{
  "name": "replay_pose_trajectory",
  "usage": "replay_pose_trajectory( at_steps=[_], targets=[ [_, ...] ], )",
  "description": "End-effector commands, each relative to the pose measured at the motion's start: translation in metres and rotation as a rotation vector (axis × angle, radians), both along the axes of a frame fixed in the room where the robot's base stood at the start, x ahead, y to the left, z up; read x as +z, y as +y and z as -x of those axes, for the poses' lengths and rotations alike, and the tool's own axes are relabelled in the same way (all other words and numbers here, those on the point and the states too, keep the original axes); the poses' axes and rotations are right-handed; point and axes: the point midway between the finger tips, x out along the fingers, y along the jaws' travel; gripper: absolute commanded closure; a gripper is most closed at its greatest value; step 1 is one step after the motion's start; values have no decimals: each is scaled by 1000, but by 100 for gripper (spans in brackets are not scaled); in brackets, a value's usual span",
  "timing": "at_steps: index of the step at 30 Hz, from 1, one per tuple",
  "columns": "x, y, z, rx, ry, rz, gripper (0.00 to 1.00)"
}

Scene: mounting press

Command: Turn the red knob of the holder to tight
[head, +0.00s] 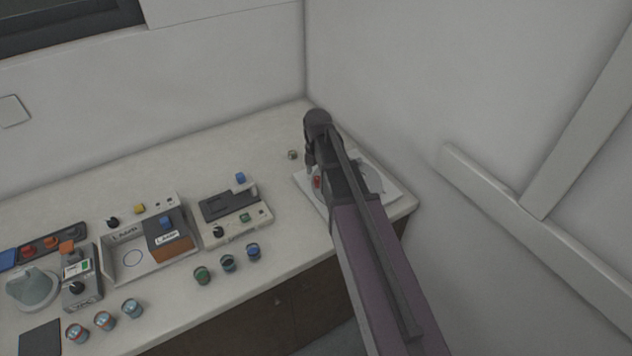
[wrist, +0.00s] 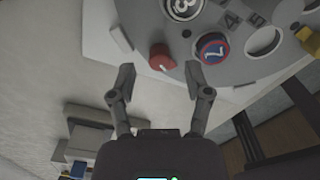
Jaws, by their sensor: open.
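The red knob (wrist: 161,58) shows in the wrist view just beyond my gripper (wrist: 162,82), near the edge of the grey round holder (wrist: 228,72). It has a small pale mark on it. My gripper is open, with one fingertip on each side of the line to the knob and a gap in front of them. I see no contact with the knob. In the head view the red knob (head: 317,182) is a small spot beside my arm. My arm hides much of the holder (head: 372,180) there, and my fingertips are hard to make out.
The holder sits on a white plate (head: 401,193) at the counter's right corner, close to the wall. In the wrist view it carries a blue disc with a red rim (wrist: 212,48) and a yellow part (wrist: 308,38). Devices and several small jars (head: 228,263) stand to the left.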

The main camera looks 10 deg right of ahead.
Motion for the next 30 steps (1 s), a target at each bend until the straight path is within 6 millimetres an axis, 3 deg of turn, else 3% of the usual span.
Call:
replay_pose_trajectory(
  at_steps=[7, 22, 28, 30],
  targets=[
    [-16, 0, 0, 0, 0, 0, 36],
    [-18, 0, 0, 0, 0, 0, 36],
    [-18, 0, 0, 0, 0, 0, 96],
    [-18, 0, 0, 0, 0, 0, 100]
  ],
)
